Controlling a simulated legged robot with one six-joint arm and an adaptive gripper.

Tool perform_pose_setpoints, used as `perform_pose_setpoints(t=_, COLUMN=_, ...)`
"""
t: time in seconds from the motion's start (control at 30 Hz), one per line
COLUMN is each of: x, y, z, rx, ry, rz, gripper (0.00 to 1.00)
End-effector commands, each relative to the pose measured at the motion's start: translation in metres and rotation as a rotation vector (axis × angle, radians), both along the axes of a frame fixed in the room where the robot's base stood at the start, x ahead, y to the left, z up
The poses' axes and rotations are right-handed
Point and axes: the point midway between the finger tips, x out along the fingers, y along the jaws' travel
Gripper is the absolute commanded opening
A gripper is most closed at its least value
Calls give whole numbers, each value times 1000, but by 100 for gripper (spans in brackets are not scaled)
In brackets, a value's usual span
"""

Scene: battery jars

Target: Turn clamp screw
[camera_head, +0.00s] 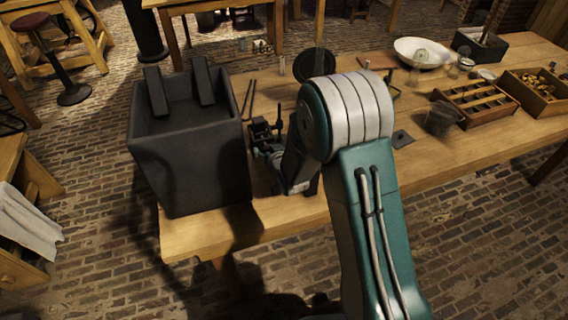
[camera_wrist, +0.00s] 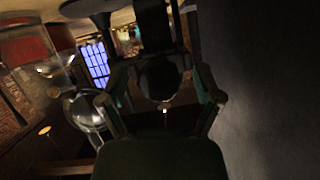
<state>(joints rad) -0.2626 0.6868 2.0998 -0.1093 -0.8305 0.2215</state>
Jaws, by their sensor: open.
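A large dark grey box-shaped jar (camera_head: 190,155) stands at the left end of the wooden table, with two dark upright plates showing at its top. My gripper (camera_head: 263,132) is low, just right of the jar. In the wrist view my gripper (camera_wrist: 162,102) is open, its two fingers spread wide. A dark rounded piece (camera_wrist: 160,78) with a small bright spot below shows between the fingers; I cannot tell whether it is the clamp screw or whether they touch it. The jar's dark wall (camera_wrist: 270,90) fills the right of the wrist view.
On the table (camera_head: 235,220) are two thin dark rods (camera_head: 248,98), a black round disc (camera_head: 314,65), a white bowl (camera_head: 422,53), a slotted wooden tray (camera_head: 478,103) and a wooden box (camera_head: 538,90). A glass vessel (camera_wrist: 85,112) is left in the wrist view.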

Motion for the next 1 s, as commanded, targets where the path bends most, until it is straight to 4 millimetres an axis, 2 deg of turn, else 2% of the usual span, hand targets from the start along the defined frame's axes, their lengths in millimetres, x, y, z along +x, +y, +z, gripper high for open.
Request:
perform_pose_setpoints(t=0.33, x=-1, y=-3, z=1, rx=243, ry=69, rz=-1, gripper=83)
perform_pose_setpoints(t=0.8, x=-71, y=-35, z=30, rx=235, ry=68, rz=-1, gripper=83)
perform_pose_setpoints(t=1.0, x=-87, y=-43, z=37, rx=235, ry=67, rz=-2, gripper=83)
